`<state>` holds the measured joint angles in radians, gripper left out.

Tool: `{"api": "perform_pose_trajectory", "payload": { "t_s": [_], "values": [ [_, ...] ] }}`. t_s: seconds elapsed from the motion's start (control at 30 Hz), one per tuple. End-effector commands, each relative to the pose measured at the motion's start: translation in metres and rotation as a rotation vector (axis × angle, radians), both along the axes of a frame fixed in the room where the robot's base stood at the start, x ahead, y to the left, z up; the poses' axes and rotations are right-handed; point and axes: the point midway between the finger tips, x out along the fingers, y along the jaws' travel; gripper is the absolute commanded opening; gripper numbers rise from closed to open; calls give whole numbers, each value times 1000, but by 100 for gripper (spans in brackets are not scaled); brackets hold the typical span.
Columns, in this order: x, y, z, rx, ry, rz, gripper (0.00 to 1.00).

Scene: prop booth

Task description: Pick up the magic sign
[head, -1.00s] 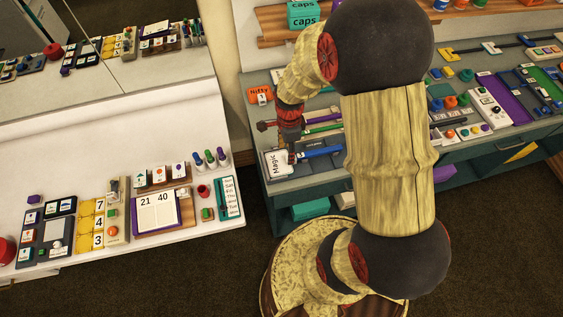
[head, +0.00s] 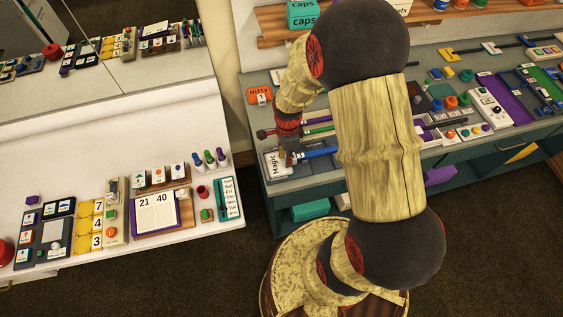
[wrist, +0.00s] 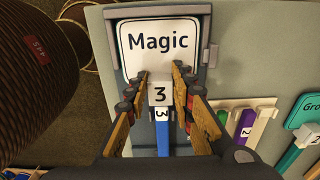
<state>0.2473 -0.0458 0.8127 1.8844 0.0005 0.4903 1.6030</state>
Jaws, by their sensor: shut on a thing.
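In the head view the sign (head: 273,166) shows at the left front corner. My gripper (wrist: 160,84) is shut on the block marked "3", with one finger on each side. A blue strip (wrist: 163,140) runs from the block back under my gripper. In the head view my gripper (head: 289,157) is over the sign's right side.
An orange "Nifty" sign (head: 258,95) stands behind on the counter. A teal sign (wrist: 306,112) and coloured strips (wrist: 246,122) lie to the right in the wrist view. A white table (head: 90,180) with several props stands left, across a floor gap.

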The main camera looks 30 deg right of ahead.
Motion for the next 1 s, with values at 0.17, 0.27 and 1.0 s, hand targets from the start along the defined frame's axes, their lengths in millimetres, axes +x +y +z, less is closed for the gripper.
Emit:
{"api": "perform_pose_trajectory", "payload": {
  "t_s": [0.17,0.27,1.0],
  "values": [
    [0,0,0,0,0,0,10],
    [0,0,0,0,0,0,4],
    [-7,1,43,-1,-3,0,0]
  ]
}}
